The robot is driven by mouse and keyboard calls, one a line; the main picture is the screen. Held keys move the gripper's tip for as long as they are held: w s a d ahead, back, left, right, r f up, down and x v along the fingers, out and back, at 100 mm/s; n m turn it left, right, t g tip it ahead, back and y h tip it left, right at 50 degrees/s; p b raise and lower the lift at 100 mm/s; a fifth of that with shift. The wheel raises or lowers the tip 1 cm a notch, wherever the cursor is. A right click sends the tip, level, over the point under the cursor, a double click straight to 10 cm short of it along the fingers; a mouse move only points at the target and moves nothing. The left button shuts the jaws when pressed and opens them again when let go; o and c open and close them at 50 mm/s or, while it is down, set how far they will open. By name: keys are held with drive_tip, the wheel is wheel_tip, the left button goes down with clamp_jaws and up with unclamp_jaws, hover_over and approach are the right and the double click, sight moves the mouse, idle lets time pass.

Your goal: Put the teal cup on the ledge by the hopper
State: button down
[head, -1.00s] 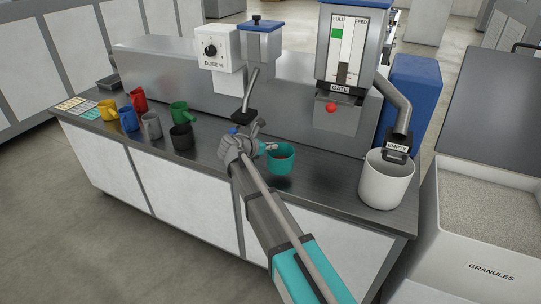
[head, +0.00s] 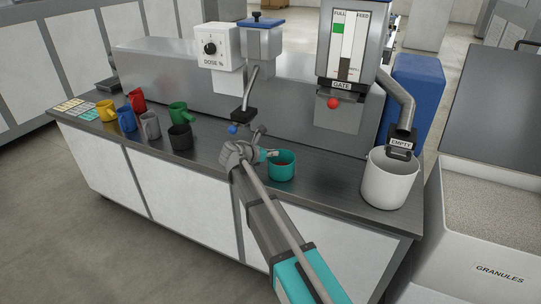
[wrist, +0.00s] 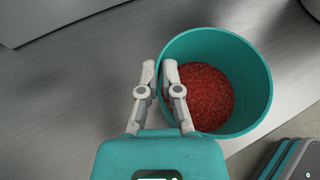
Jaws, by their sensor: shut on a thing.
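The teal cup (head: 283,168) is upright over the front part of the metal counter, with red granules inside; it also fills the right of the wrist view (wrist: 262,85). My gripper (wrist: 159,68) is shut on the left wall of the cup, one finger inside the rim and one outside. In the head view my gripper (head: 262,154) is at the cup's left side. I cannot tell whether the cup rests on the counter or is just above it. The hopper (head: 345,60) with a gauge and red knob stands behind. A raised metal ledge (head: 290,105) runs along the back.
A white bucket (head: 388,185) stands right of the cup under a spout marked EMPTY. A dosing unit (head: 222,48) with a nozzle and blue knob (head: 233,129) is behind my gripper. Several other cups, including a black one (head: 180,137), stand to the left. The granules bin (head: 480,235) is at the right.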

drive_tip(key=c, duration=0.8)
unclamp_jaws()
drive_tip(key=p+v, duration=0.4)
drive_tip(key=v, duration=0.8)
drive_tip(key=shift+p, duration=0.35)
